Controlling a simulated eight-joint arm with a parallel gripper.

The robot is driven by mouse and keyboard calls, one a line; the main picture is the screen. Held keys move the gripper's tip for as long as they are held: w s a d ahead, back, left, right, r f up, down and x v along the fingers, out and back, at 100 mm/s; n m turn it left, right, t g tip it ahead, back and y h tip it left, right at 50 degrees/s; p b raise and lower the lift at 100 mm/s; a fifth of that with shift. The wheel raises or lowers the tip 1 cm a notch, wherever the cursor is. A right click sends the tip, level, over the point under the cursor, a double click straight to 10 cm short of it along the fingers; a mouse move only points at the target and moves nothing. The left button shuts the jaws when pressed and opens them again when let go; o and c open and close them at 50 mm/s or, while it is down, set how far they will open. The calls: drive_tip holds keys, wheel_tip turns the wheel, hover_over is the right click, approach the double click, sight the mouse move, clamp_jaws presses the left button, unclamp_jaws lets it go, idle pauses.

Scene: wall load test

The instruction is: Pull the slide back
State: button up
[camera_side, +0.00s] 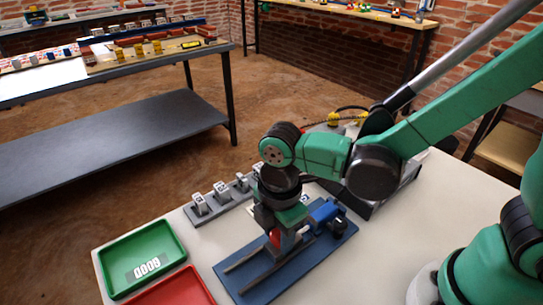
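The slide fixture is a dark blue base plate (262,292) with two dark parallel rails (262,262) on the white table. A blue block (326,212) stands at the plate's far right end. My gripper (277,240) points down over the rails, left of the blue block. A small red part (275,238) shows right at the gripper's end. The fingers are small and dark here, and the slide is mostly hidden by them. I cannot tell whether the fingers are shut on it.
A green tray (116,258) labelled "GOOD" and a red tray (185,290) stand at the table's front left. A grey rack (208,211) with several metal parts lies behind the plate. A dark grey box (405,180) stands behind my arm.

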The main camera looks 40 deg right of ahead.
sight(257, 267)
clamp_jaws()
drive_tip(key=shift+a, duration=2.15)
drive_tip(key=shift+o, duration=1.9)
unclamp_jaws()
drive_tip(key=shift+r, duration=0.15)
wheel_tip(257, 267, up, 7)
drive_tip(key=d+r+m+t, duration=0.1)
drive_tip(key=d+m+t, duration=0.2)
drive_tip(key=d+m, duration=0.6)
drive_tip(key=w+d+r+m+t, duration=0.1)
drive_tip(key=d+m+t, duration=0.3)
drive_tip(key=d+m, duration=0.5)
drive_tip(key=shift+r, duration=0.25)
